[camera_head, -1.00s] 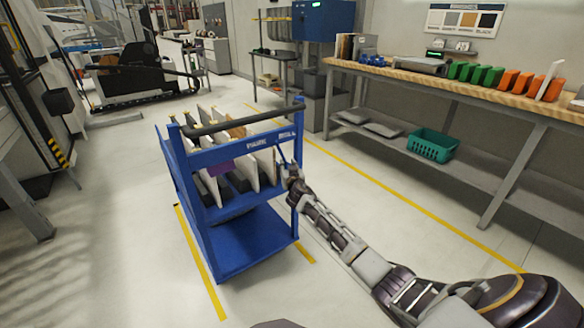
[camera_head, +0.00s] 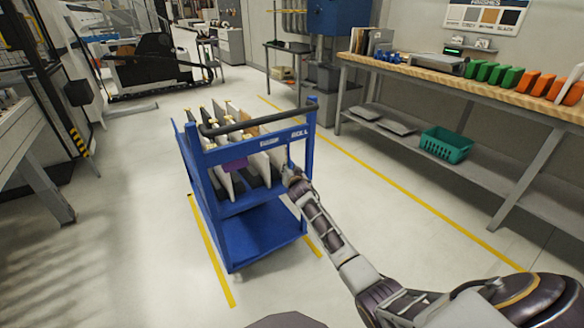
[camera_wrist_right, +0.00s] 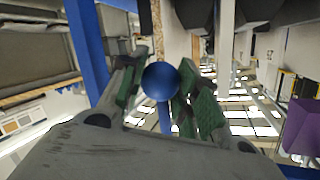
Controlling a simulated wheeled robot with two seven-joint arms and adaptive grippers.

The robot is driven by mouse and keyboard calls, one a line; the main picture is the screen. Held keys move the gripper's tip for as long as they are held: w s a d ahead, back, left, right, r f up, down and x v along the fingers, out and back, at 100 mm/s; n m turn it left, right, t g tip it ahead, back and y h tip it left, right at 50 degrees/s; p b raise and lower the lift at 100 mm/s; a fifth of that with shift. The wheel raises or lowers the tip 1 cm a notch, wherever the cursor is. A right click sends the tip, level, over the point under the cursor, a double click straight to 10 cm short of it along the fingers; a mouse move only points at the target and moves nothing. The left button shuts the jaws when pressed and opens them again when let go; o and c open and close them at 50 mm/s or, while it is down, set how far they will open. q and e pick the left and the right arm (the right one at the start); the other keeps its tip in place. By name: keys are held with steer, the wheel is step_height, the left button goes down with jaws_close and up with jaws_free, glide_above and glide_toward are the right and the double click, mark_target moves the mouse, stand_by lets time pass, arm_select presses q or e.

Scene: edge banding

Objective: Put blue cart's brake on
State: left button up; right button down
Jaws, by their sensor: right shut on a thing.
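The blue cart (camera_head: 265,232) stands in the middle of the head view, with a black handle bar (camera_head: 238,123) on top. My right gripper (camera_head: 290,176) reaches to the cart's right side. In the right wrist view, its green-padded fingers (camera_wrist_right: 160,90) are on either side of a round blue knob (camera_wrist_right: 161,81) and shut on it. The knob's lever is hidden behind it, so I cannot tell the brake's position. My left gripper is not in view.
Upright panels (camera_head: 262,165) stand in the cart's upper rack. A workbench (camera_head: 490,96) with a teal basket (camera_head: 446,144) on its lower shelf runs along the right wall. Yellow floor lines (camera_head: 400,200) flank the cart. The floor on the left is clear.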

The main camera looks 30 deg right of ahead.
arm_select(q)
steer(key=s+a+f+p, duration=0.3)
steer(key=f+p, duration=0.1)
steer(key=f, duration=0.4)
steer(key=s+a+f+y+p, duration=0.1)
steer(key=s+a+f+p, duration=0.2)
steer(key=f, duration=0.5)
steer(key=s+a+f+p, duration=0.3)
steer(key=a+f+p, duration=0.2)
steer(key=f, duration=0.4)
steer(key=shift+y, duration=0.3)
arm_select(e)
steer(key=a+r+m+g+y, duration=0.1)
steer(key=a+r+m+y, duration=0.2)
steer(key=a+m, duration=0.2)
steer(key=shift+s+a+r+y, duration=0.3)
steer(key=shift+a+r, duration=0.1)
steer(key=shift+a, duration=1.2)
steer(key=c, duration=1.2)
jaws_free()
steer(key=shift+d, duration=0.1)
steer(key=shift+o, duration=0.8)
steer(key=shift+s+f, duration=0.1)
steer(key=shift+f, duration=0.05)
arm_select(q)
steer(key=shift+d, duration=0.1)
arm_select(e)
steer(key=shift+a+f, duration=0.1)
steer(key=shift+a, duration=0.1)
